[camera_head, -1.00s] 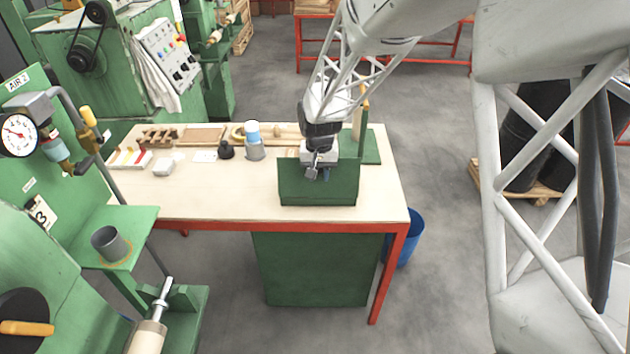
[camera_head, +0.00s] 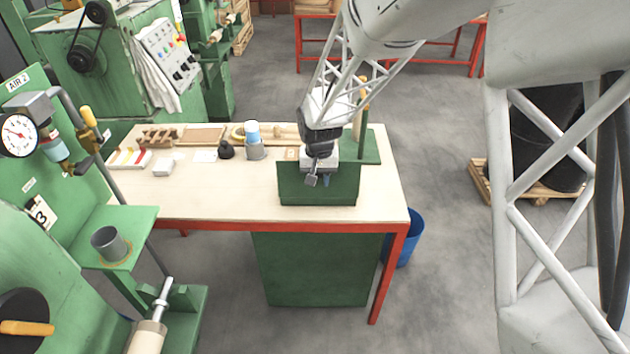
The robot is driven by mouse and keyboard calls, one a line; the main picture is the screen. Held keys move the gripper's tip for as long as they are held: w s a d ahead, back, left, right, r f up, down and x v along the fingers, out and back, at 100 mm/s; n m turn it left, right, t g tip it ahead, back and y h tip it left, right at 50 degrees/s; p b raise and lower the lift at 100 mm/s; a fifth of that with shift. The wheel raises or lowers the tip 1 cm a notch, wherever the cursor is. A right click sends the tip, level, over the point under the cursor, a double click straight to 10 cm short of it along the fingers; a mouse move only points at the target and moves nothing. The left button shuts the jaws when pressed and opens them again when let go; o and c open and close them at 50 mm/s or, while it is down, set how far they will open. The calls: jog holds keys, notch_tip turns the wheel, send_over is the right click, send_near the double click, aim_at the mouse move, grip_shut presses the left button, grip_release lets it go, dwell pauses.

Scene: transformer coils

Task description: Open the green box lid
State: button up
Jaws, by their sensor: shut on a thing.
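The green box (camera_head: 318,198) sits near the front edge of the pale workbench top. Its green lid (camera_head: 345,180) shows as a broad panel above the box's narrow front face. How far the lid is raised, and the box's inside, I cannot make out. My gripper (camera_head: 318,180) reaches down from behind and overlaps the middle of the panel. Its jaws are shut on a part of the lid, though the grip itself is small and partly hidden. A small blue spot shows beside the jaws.
A blue-topped grey cup (camera_head: 254,146), a black object (camera_head: 226,150) and several small parts lie on the bench (camera_head: 220,195) to the left. A green stand (camera_head: 372,146) with an upright post is behind the box at right. The bench front left of the box is clear.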

jog(key=shift+s+f, duration=0.25)
jog(key=shift+s, duration=0.35)
jog(key=o, duration=0.9)
jog(key=shift+r, duration=0.15)
jog(key=r, duration=0.4)
jog(key=s+r, duration=0.1)
jog(key=r, duration=0.2)
dwell(0.4)
dwell(0.4)
